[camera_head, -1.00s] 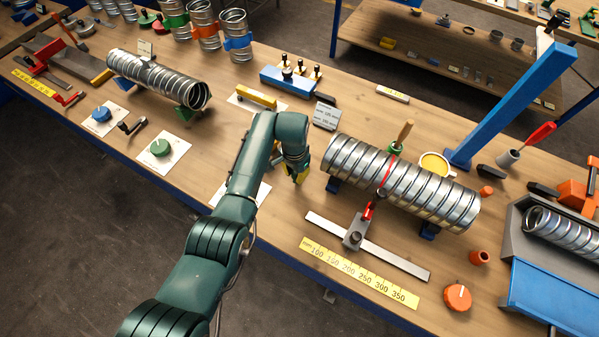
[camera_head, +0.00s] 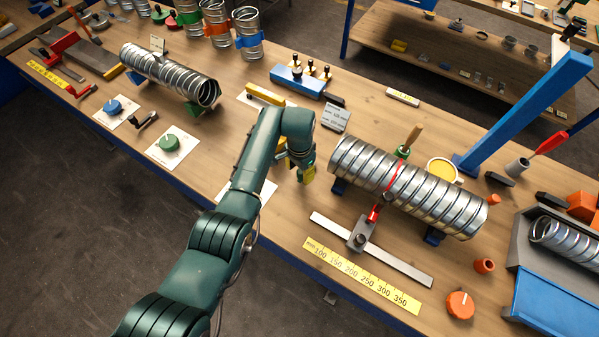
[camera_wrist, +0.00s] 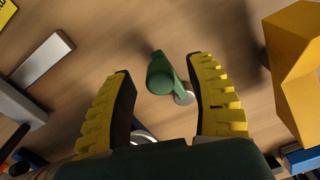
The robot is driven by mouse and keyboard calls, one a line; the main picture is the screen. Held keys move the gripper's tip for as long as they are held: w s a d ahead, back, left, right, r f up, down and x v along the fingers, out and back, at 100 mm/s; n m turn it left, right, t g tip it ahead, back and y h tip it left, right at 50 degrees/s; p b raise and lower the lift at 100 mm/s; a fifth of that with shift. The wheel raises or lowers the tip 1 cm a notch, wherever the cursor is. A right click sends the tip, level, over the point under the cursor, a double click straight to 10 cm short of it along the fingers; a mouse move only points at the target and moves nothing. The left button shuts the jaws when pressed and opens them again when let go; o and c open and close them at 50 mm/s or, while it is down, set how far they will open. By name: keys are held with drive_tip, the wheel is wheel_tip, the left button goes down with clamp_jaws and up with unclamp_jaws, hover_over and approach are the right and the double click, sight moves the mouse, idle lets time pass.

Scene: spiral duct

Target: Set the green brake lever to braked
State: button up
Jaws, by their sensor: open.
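The green brake lever (camera_wrist: 162,73) shows in the wrist view as a rounded green handle with a small light metal round part (camera_wrist: 184,97) at its lower right. It lies between the two yellow-padded fingers of my gripper (camera_wrist: 160,65), with gaps on both sides. My gripper is open and holds nothing. In the head view my gripper (camera_head: 308,174) is low over the bench, left of the large spiral duct. The lever cannot be made out there, and my arm covers part of the bench. The lever's set position cannot be read.
A large spiral duct (camera_head: 410,187) lies right of my gripper, with a metal rail (camera_head: 400,262) in front. A yellow block (camera_wrist: 295,60) stands close beside the right finger in the wrist view. A green knob (camera_head: 169,143) and a blue knob (camera_head: 113,107) sit on white plates at left.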

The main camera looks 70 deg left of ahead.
wheel_tip(320, 180, up, 11)
drive_tip(key=shift+f, duration=0.15)
idle(0.5)
